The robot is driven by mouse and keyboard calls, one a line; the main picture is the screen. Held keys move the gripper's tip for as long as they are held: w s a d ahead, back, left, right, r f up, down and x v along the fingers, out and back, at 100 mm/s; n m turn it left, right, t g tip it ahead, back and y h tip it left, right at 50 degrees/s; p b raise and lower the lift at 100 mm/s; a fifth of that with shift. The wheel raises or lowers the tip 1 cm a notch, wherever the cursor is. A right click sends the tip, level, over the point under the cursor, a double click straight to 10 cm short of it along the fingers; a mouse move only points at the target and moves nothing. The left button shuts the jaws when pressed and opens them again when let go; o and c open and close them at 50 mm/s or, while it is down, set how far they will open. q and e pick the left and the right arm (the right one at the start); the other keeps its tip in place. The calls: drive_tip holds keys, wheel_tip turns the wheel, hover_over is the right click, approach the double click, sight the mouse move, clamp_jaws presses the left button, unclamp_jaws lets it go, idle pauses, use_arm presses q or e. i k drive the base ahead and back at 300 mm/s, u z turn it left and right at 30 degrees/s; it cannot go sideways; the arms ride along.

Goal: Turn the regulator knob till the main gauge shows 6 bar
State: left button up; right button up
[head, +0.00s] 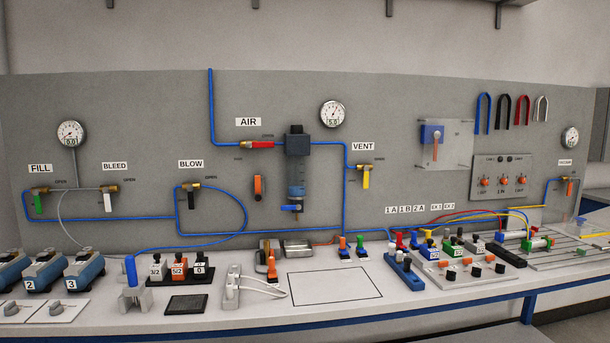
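The regulator stands on the grey back panel right of the AIR label, a dark blue block (299,145) with a clear blue bowl below it. A small dark knob (296,129) sits on top of the block. Neither of my grippers is in the head view, and nothing is touching the knob.
A red-handled valve (260,145) sits left of the regulator, and a yellow-handled VENT valve (366,178) sits right of it. Other gauges hang at far left (71,134) and far right (569,138). The bench's black-outlined white area (335,286) is clear.

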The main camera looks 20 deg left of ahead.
sight(295, 128)
drive_tip(key=k, duration=0.35)
drive_tip(key=u, duration=0.95)
drive_tip(key=i, duration=1.6)
drive_tip(key=z, duration=0.35)
